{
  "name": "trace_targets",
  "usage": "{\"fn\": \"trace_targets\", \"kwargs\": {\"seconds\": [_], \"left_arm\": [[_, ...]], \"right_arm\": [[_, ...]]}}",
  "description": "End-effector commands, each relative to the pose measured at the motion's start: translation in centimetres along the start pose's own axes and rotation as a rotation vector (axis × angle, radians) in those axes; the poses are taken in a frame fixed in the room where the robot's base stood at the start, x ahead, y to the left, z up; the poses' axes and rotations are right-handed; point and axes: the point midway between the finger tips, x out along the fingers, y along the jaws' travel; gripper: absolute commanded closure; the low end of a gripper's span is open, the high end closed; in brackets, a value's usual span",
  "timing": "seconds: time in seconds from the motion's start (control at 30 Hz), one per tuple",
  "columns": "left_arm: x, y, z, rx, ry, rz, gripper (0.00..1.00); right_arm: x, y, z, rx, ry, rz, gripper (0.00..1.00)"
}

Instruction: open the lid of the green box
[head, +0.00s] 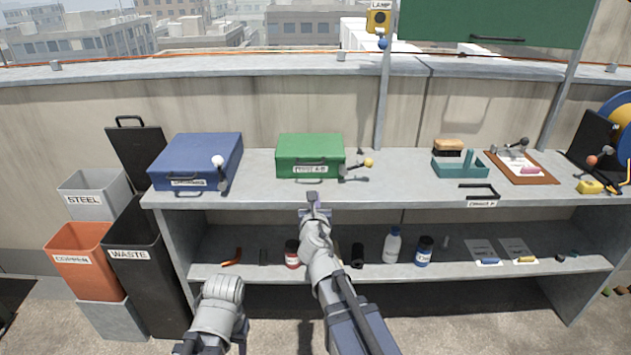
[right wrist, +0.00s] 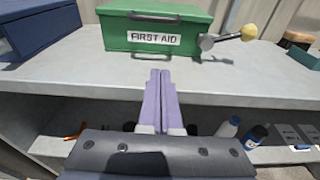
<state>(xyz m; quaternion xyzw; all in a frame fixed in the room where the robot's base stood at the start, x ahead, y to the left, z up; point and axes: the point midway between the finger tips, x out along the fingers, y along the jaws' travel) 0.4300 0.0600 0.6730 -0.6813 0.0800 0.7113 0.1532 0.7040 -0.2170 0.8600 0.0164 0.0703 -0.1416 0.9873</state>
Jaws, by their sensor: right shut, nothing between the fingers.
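The green box (head: 310,152) sits on the bench top, its lid down, with a "FIRST AID" label on its front. It also shows in the right wrist view (right wrist: 180,28).
A blue box (head: 198,158) with a white-knobbed lever stands left of the green box. A teal tray (head: 460,170) and a clipboard (head: 521,167) are to the right. Bottles stand on the lower shelf (head: 310,272). The bench between green box and tray is mostly clear.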

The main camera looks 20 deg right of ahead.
Motion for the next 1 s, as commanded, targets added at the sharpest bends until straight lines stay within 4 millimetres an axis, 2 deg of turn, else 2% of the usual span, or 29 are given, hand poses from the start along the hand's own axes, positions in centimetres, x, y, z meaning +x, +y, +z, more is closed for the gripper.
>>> {"fn": "trace_targets", "kwargs": {"seconds": [0.27, 0.47, 0.67, 0.9, 1.0], "left_arm": [[0.1, 0.0, 0.0, 0.0, 0.0, 0.0, 0.5], [0.4, 0.0, 0.0, 0.0, 0.0, 0.0, 0.5], [0.9, 0.1, -0.1, 0.0, 0.0, 0.0, 0.5], [1.6, 0.1, -0.1, 0.0, 0.0, 0.0, 0.5], [-0.8, -0.1, 0.1, 0.0, 0.0, 0.0, 0.5]], "right_arm": [[0.4, 0.1, 0.1, -0.017, -0.005, 0.005, 1.0], [2.3, 0.1, 0.0, -0.014, -0.004, 0.004, 1.0], [5.8, 0.1, 0.0, -0.014, -0.004, 0.003, 1.0], [10.8, 0.2, 0.0, -0.013, -0.003, 0.003, 1.0], [9.4, 0.1, 2.3, -0.013, -0.003, 0.004, 1.0]]}}
